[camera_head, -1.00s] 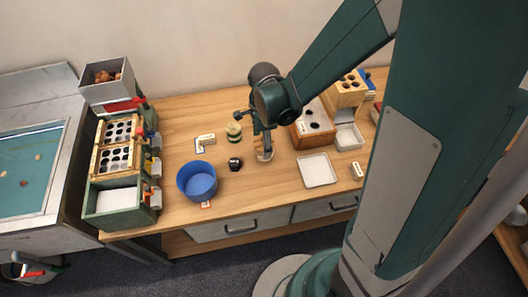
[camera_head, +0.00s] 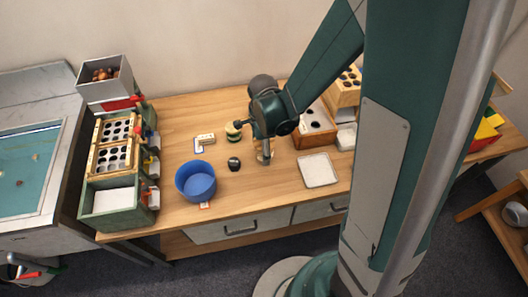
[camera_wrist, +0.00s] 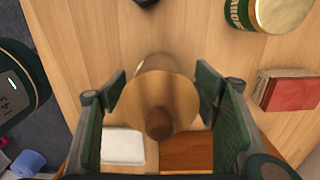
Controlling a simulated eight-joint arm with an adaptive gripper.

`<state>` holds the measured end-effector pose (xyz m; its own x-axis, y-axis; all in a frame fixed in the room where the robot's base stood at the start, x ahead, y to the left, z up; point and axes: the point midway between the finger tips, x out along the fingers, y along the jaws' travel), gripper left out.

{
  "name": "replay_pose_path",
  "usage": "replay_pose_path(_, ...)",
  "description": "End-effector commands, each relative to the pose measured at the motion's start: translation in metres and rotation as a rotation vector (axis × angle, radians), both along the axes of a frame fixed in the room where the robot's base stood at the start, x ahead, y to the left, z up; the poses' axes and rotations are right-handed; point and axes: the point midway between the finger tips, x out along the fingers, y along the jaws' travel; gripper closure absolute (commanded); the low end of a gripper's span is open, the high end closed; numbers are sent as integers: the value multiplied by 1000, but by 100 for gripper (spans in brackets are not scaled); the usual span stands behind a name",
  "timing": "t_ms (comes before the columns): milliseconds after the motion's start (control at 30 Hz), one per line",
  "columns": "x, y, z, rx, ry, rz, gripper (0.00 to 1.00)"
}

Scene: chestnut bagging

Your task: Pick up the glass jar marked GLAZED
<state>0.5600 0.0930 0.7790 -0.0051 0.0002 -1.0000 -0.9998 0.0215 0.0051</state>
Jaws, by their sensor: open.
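In the wrist view, a vessel with a round wooden lid and a darker knob (camera_wrist: 158,122) stands between the fingers of my gripper (camera_wrist: 161,88). Its clear upper edge suggests glass. No GLAZED marking is readable on it. My gripper is open around it, with a gap showing at each finger. In the head view, my gripper (camera_head: 263,156) points down at the middle of the table and mostly hides this vessel. A second jar (camera_wrist: 282,12), with a pale lid and a green, partly readable label, stands apart; in the head view it (camera_head: 232,132) is left of the gripper.
A blue bowl (camera_head: 195,182) and a small dark pot (camera_head: 234,164) stand left of the gripper. A red block (camera_wrist: 290,92) lies to the side in the wrist view. The front middle is clear.

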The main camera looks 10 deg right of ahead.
Motion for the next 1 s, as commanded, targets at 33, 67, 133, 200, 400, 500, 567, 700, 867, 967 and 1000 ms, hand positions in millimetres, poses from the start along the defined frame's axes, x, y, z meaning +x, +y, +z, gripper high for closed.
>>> replay_pose_path(33,0,0,0,0,0,0,39)
replay_pose_path(67,0,0,0,0,0,0,39)
replay_pose_path(133,0,0,0,0,0,0,39)
replay_pose_path(200,0,0,0,0,0,0,39)
replay_pose_path(400,0,0,0,0,0,0,39)
replay_pose_path(500,0,0,0,0,0,0,49)
replay_pose_path(567,0,0,0,0,0,0,57)
replay_pose_path(700,0,0,0,0,0,0,73)
replay_pose_path(867,0,0,0,0,0,0,73)
replay_pose_path(967,0,0,1,0,0,0,73)
replay_pose_path(1000,0,0,1,0,0,0,73)
